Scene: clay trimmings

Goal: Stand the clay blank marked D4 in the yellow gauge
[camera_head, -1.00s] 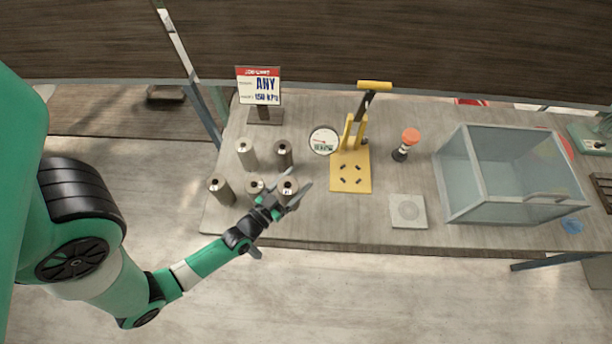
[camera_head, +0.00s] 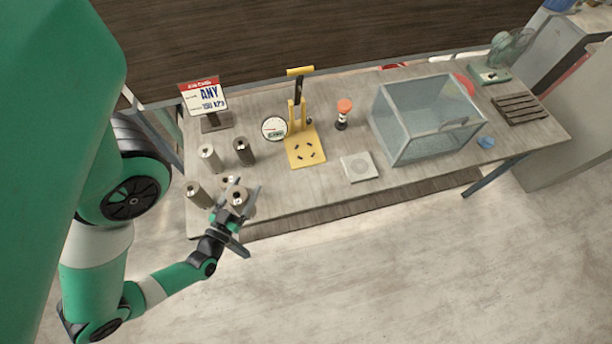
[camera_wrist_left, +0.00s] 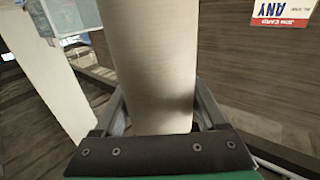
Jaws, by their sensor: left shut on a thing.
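My left gripper (camera_head: 238,203) is shut on a grey-beige cylindrical clay blank (camera_head: 239,194) at the near left of the table. In the left wrist view the held blank (camera_wrist_left: 152,60) stands between the two fingers and fills the middle. I cannot read its mark, nor tell whether it is clear of the table. Several other blanks stand upright close by, such as a pale one (camera_head: 210,158) and a dark one (camera_head: 243,151). The yellow gauge (camera_head: 305,152), with a flat base, upright and handle, stands further right and is empty. My right gripper is not in view.
A round white dial (camera_head: 273,128) stands left of the gauge. An orange-topped bottle (camera_head: 343,112), a pale square plate (camera_head: 360,167) and a glass-walled box (camera_head: 428,150) are to its right. A sign (camera_head: 204,97) stands behind the blanks. Another blank (camera_wrist_left: 45,75) is close left in the wrist view.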

